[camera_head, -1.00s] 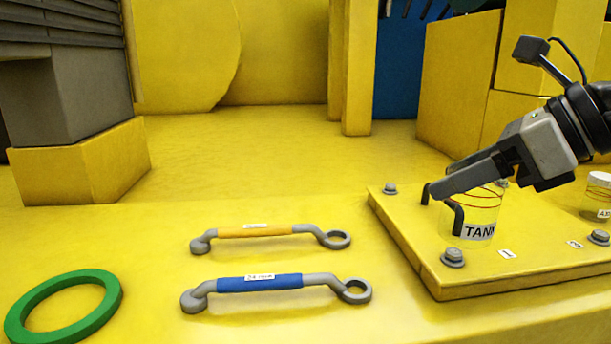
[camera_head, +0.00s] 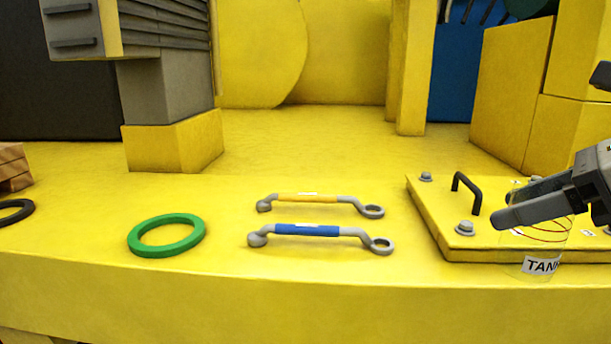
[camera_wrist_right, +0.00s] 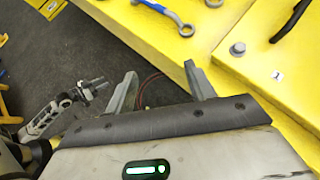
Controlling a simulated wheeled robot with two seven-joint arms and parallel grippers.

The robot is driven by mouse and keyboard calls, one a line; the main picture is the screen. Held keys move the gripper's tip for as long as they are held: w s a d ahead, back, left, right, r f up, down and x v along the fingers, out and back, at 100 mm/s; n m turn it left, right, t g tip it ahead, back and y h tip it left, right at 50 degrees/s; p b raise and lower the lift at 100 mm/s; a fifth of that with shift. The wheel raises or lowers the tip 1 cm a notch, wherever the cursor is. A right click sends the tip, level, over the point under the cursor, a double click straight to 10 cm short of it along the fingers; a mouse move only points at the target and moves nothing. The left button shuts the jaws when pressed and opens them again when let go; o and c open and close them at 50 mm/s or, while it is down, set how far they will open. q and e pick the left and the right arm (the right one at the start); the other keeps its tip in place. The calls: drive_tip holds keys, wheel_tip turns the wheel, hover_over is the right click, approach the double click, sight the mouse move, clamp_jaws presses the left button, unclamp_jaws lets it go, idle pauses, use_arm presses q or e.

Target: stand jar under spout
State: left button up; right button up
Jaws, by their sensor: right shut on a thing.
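In the right wrist view, faint red arcs of the jar (camera_wrist_right: 146,88) show between the two grey fingers (camera_wrist_right: 160,85). I cannot make out a spout in these frames. My left gripper is not seen in the head view.
The yellow plate (camera_head: 450,242) carries bolts and a black handle (camera_head: 466,192). Two wrenches, yellow-gripped (camera_head: 310,198) and blue-gripped (camera_head: 307,230), lie on the yellow deck. A green ring (camera_head: 166,236) lies left of them. A grey block (camera_head: 165,88) stands on a yellow base behind.

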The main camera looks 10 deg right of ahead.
drive_tip(key=w+a+f+n+g+y+p, duration=0.1)
drive_tip(key=w+a+f+n+g+y, duration=0.3)
drive_tip(key=a+f, duration=0.65)
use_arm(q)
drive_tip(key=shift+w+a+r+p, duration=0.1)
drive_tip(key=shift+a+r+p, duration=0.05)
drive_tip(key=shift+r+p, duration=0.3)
use_arm(e)
wheel_tip(320, 180, down, 10)
drive_tip(key=s+t+h, duration=0.1)
drive_tip(key=h, duration=0.1)
drive_tip(key=shift+d+f+m+t, duration=0.25)
drive_tip(key=shift+d+m+t, duration=0.05)
drive_tip(key=shift+d+t, duration=0.1)
drive_tip(key=shift+s, duration=0.1)
drive_tip(key=shift+a, duration=0.1)
